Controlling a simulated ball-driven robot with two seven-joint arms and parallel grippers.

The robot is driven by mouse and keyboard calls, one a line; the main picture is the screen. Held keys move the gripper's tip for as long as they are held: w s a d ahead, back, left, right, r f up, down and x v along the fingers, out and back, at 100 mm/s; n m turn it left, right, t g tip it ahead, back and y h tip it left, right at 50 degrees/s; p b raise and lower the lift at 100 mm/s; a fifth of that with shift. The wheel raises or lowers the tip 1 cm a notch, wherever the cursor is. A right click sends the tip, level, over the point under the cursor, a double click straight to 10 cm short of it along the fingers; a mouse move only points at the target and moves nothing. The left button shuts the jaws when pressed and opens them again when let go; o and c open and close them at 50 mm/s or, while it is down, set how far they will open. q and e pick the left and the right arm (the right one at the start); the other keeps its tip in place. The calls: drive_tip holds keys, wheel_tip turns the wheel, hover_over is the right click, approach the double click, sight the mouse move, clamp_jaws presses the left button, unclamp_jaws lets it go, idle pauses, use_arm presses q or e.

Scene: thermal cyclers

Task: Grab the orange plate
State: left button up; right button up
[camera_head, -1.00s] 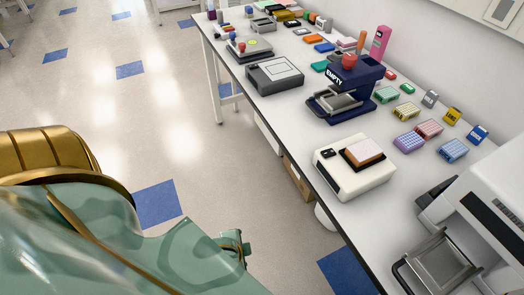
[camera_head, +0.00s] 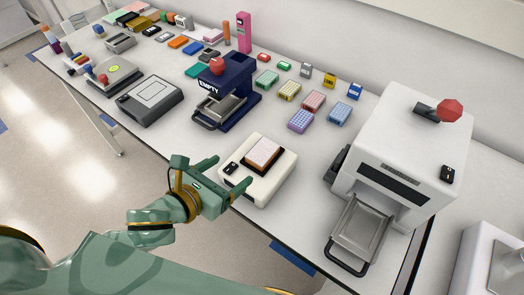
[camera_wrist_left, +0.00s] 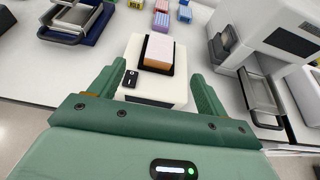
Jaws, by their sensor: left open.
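An orange plate with a pale peach top (camera_head: 263,152) sits in the black holder on top of a white box-shaped device (camera_head: 262,187). In the left wrist view the plate (camera_wrist_left: 158,51) stands ahead, its orange side facing me. My left gripper (camera_head: 229,172) is open and empty, at the near left side of the white device and short of the plate. In the left wrist view its two fingers (camera_wrist_left: 152,85) are spread to either side of the device's near end. My right gripper is not in view.
A large white machine with an open tray (camera_head: 358,232) stands to the right. A navy device marked EMPTY (camera_head: 232,95) stands to the left. Several coloured plates, such as a purple one (camera_head: 301,121), lie behind. A flat orange item (camera_head: 178,42) lies farther along the bench.

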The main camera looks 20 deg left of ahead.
use_arm(q)
drive_tip(key=b, duration=0.2)
approach(268, 145)
drive_tip(key=x, duration=0.3)
drive_tip(key=shift+w+f, duration=0.2)
drive_tip(key=x, duration=0.5)
drive_tip(key=shift+w+d+b, duration=0.2)
drive_tip(key=shift+w+b, duration=0.1)
drive_tip(key=shift+b, duration=0.1)
drive_tip(key=shift+c, duration=1.2)
drive_tip(key=c, duration=0.8)
